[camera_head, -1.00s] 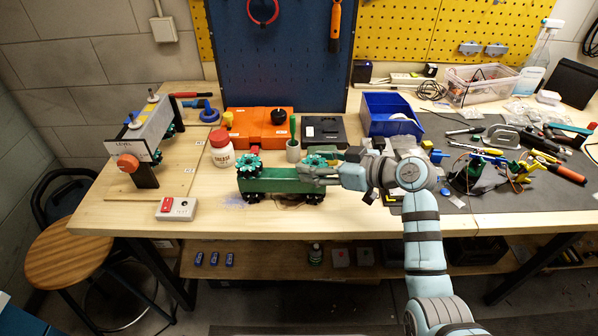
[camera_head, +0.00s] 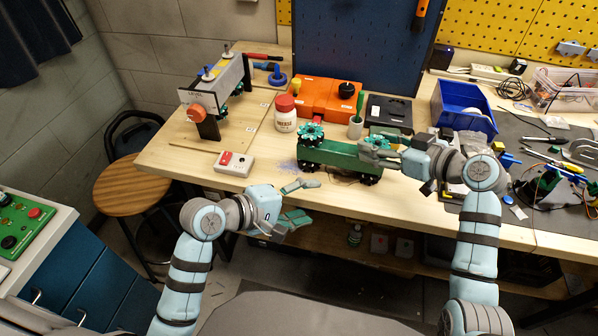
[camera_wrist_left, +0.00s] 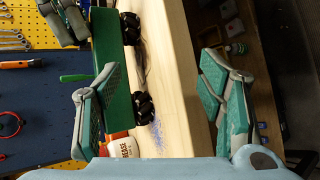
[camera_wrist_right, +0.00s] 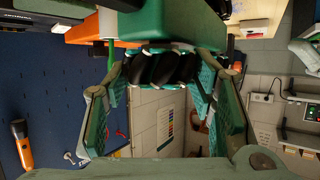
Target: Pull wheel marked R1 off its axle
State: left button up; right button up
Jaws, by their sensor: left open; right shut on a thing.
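The green chassis (camera_head: 342,154) lies on the bench. Teal wheels are on its upper side, one at the left (camera_head: 311,133) and one at the right (camera_head: 377,143); black wheels (camera_head: 370,179) show below. No R1 mark is readable. My right gripper (camera_head: 380,148) is shut on the right teal wheel, at the chassis's right end. In the right wrist view a wheel with dark rollers (camera_wrist_right: 165,68) sits between the fingers, close against the chassis. My left gripper (camera_head: 303,201) is open and empty, in front of the bench edge, apart from the chassis (camera_wrist_left: 117,75).
A white grease jar (camera_head: 286,114), an orange case (camera_head: 325,95) and a small cup (camera_head: 355,127) stand behind the chassis. A box with a red button (camera_head: 236,162) is at the front left, a levelling stand (camera_head: 215,98) behind it. A blue bin (camera_head: 463,105) is to the right.

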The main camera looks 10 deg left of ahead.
aim_at(338, 160)
pick_arm(q)
jog(key=w+a+r+m+t, duration=0.1)
jog(key=w+a+r+t, duration=0.15)
jog(key=r, duration=0.35)
jog(key=x, duration=1.2)
jog(key=shift+w+d+f, duration=0.1)
jog(key=shift+d+f, duration=0.15)
jog(key=shift+f, duration=0.05)
jog(key=c, duration=0.9)
jog(key=shift+c, duration=1.3)
pick_arm(e)
jog(key=o, duration=0.6)
jog(key=shift+c, duration=0.2)
jog(key=c, duration=0.7)
